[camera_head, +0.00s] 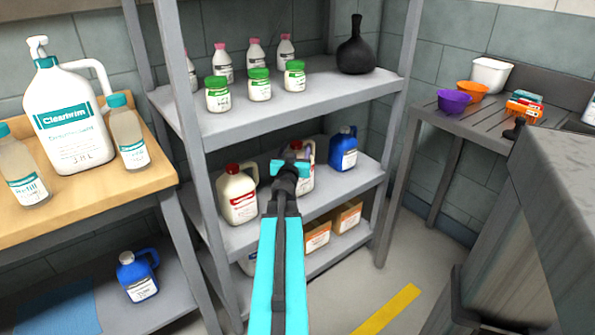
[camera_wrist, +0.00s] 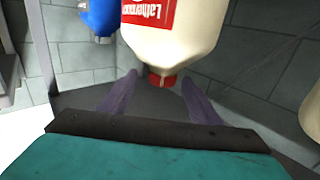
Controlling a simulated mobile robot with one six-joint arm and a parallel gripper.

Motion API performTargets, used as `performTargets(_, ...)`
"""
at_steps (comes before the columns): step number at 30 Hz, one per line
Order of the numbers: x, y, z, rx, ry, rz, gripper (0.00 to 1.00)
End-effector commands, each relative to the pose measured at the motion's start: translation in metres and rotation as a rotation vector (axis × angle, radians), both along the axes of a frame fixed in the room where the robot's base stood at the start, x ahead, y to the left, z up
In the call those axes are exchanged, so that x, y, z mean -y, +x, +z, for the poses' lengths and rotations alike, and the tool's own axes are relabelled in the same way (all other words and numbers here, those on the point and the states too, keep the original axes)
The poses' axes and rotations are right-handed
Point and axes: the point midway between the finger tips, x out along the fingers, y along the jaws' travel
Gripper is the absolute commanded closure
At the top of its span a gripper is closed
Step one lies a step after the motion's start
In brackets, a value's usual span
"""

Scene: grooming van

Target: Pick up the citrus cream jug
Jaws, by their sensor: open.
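A cream-coloured jug with a red cap and red label (camera_head: 306,181) stands on the middle shelf, partly hidden behind my gripper (camera_head: 290,166). In the wrist view this jug (camera_wrist: 178,40) appears upside down, its red cap in line with the gap between my open, empty fingers (camera_wrist: 159,84). I cannot tell whether the cap is between the fingertips or just beyond them. A similar cream jug with a red cap (camera_head: 239,198) stands to its left on the same shelf. I cannot read which one is citrus cream.
A blue jug (camera_head: 344,150) stands right of the cream jugs. The shelf above holds green-lidded jars (camera_head: 258,86), pink-capped bottles (camera_head: 223,63) and a dark flask (camera_head: 356,55). Brown boxes (camera_head: 346,217) sit below. A shelf post (camera_head: 193,110) rises left of my arm.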

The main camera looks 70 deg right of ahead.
Motion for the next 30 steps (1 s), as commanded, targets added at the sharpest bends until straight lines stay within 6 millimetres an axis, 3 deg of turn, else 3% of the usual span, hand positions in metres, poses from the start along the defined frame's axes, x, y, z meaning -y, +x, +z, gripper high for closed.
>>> performTargets(12,0.035,0.000,0.000,0.000,0.000,-0.004,0.43)
performTargets(30,0.039,-0.004,0.001,0.000,0.000,-0.008,0.43)
